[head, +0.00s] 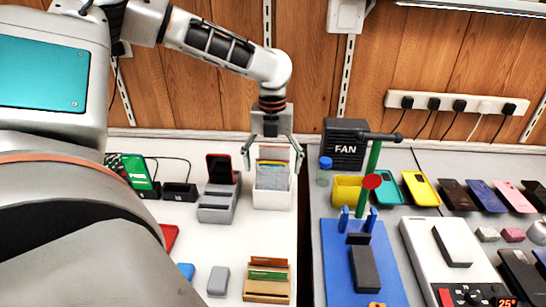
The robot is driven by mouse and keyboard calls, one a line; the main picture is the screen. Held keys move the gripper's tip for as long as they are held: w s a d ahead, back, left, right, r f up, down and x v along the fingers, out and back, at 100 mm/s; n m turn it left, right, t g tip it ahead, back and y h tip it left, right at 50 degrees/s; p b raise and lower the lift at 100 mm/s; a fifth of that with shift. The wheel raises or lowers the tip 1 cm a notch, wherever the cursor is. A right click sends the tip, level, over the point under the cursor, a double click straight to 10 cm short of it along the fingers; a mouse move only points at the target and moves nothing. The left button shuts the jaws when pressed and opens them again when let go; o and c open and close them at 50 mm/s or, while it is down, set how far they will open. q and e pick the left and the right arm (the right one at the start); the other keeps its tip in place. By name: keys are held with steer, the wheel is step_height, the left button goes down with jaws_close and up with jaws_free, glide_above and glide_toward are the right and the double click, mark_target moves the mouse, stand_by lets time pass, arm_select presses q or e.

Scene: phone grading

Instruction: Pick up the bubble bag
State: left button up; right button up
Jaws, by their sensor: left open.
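My left gripper (272,160) points down over a white bin (272,199) at the back of the white table. Its two fingers are spread wide, one towards each side of the bin, and nothing is held between them. In the bin stand several flat items. A greyish sleeve (273,177) at the front looks like the bubble bag, with a yellowish edge and a pale pink sheet behind it. The lower part of the sleeve is hidden by the bin wall. I cannot tell whether the fingers touch anything. My right gripper is not in view.
A grey stand with a dark red-edged phone (220,168) is left of the bin. A cardboard card holder (266,287) stands in front. White table between bin and card holder is clear.

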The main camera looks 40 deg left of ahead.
arm_select(q)
steer(key=shift+f, duration=0.1)
steer(key=c, duration=1.2)
steer(key=shift+o, duration=0.2)
steer(key=shift+r, duration=0.2)
steer(key=shift+f, duration=0.1)
steer(key=o, duration=1.2)
steer(key=shift+c, duration=0.2)
